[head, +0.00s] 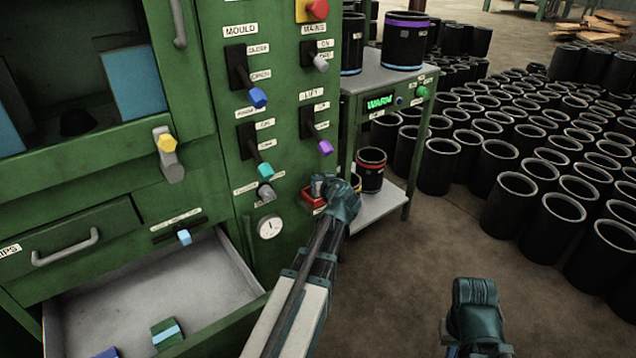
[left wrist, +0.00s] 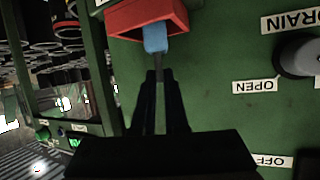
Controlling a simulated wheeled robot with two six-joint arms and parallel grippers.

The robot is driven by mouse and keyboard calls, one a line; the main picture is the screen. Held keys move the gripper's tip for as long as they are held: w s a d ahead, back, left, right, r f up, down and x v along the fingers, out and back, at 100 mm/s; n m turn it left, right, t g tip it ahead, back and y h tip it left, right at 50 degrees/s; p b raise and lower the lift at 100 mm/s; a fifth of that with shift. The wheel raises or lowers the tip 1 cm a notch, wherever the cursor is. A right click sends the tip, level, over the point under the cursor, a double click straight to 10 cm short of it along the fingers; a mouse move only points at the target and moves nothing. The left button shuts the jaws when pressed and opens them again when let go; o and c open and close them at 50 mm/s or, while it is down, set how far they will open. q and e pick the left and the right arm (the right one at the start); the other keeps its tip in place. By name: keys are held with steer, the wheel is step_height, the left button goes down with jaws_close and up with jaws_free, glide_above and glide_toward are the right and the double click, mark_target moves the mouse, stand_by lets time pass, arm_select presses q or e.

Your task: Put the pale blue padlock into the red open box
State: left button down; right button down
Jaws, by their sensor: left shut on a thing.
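The red open box (head: 311,198) is fixed to the green machine's front, beside the dial. My left gripper (head: 335,196) is right next to it. In the left wrist view the pale blue padlock (left wrist: 155,39) sticks out beyond the fingertips (left wrist: 160,80), shut on its thin grey part. Its blue body overlaps the edge of the red box (left wrist: 172,17) at the top of that view. I cannot tell whether it is inside or just in front. My right gripper (head: 474,305) is low in the head view, away from the machine; its jaws are unclear.
A round gauge (head: 270,227) and several levers with coloured knobs surround the box. An open drawer (head: 165,290) juts out at lower left. A metal cart (head: 385,208) with black sleeves stands right of the box. Several black sleeves crowd the floor at right.

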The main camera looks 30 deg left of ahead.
arm_select(q)
steer(key=shift+f, duration=0.2)
steer(key=c, duration=0.9)
jaws_free()
steer(key=shift+r, duration=0.1)
steer(key=shift+c, duration=0.2)
steer(key=shift+r, duration=0.15)
steer(key=p+v, duration=0.4)
steer(key=v, duration=0.8)
steer(key=shift+p, duration=0.3)
